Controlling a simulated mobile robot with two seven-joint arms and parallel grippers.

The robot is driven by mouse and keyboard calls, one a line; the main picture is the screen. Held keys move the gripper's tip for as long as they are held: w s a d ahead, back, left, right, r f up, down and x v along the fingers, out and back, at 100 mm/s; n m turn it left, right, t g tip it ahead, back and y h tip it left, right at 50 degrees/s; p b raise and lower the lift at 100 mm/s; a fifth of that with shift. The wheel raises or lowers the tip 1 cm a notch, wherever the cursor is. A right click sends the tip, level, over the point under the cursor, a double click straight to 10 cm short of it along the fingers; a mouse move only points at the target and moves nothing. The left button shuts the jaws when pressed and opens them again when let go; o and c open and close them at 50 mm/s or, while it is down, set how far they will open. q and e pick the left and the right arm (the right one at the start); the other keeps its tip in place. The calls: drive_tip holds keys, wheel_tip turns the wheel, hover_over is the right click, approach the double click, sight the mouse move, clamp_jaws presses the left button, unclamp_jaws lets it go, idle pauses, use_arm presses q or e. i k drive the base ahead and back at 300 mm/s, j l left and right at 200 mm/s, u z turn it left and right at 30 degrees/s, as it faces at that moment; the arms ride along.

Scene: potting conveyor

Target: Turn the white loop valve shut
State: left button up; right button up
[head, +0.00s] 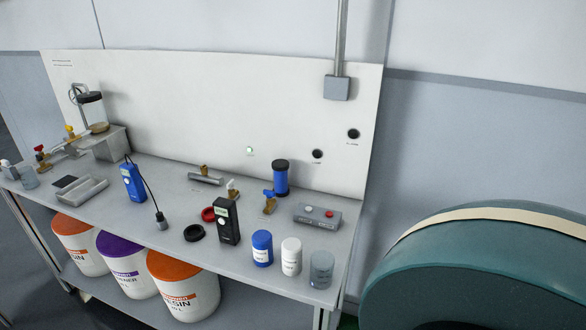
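A small valve with a white handle (232,186) stands on the grey bench right of centre, just behind a black handheld meter (228,222) that hides its lower part. It is too small here to tell whether its handle is turned open or shut. A similar valve with a blue handle (268,193) stands to its right, by a blue cylinder with a black cap (280,177). Valves with a red handle (40,151) and a yellow handle (70,132) are at the far left. Neither of my grippers is in view.
On the bench (175,190) are a blue meter (134,183) with a cabled probe, a black ring (194,233), bottles near the right front, and a button box (317,215). Buckets (183,287) stand below. A large rounded teal body (480,265) fills the lower right.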

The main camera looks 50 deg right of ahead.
sight(230, 185)
drive_tip(key=i+z, duration=0.1)
drive_tip(key=z, duration=0.3)
drive_tip(key=j+z, duration=0.1)
drive_tip(key=z, duration=0.35)
drive_tip(key=i+j+z, duration=0.1)
drive_tip(key=z, duration=0.3)
drive_tip(key=j+z, duration=0.15)
drive_tip(key=z, duration=0.3)
